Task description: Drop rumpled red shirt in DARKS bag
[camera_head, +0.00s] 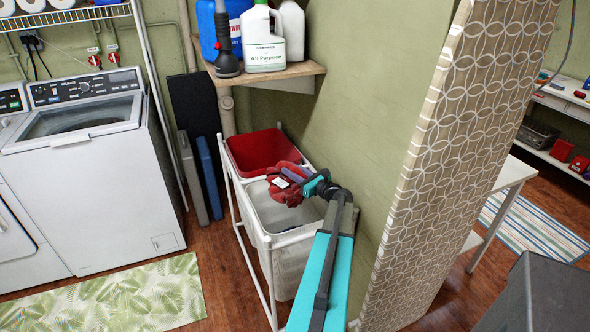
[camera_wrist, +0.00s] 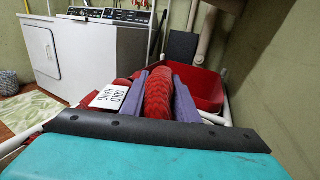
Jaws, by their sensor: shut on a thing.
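The rumpled red shirt (camera_head: 276,187) hangs bunched in my gripper (camera_head: 300,178) above the laundry sorter's whitish bag (camera_head: 262,210). In the wrist view the red shirt (camera_wrist: 158,97) is pinched between the two purple fingers of my gripper (camera_wrist: 160,90). A white tag with dark lettering (camera_wrist: 110,96) lies against the shirt; its words look like "COLD HANG". A red bag (camera_head: 250,150) is behind the whitish one, and it also shows in the wrist view (camera_wrist: 207,88). No DARKS label is readable. My arm hides part of the sorter's near end.
The sorter's white frame (camera_head: 246,235) stands close to the green wall. A shelf (camera_head: 270,75) with bottles overhangs its far end. A patterned panel (camera_head: 450,150) stands to the right, and a washer (camera_head: 95,165) to the left.

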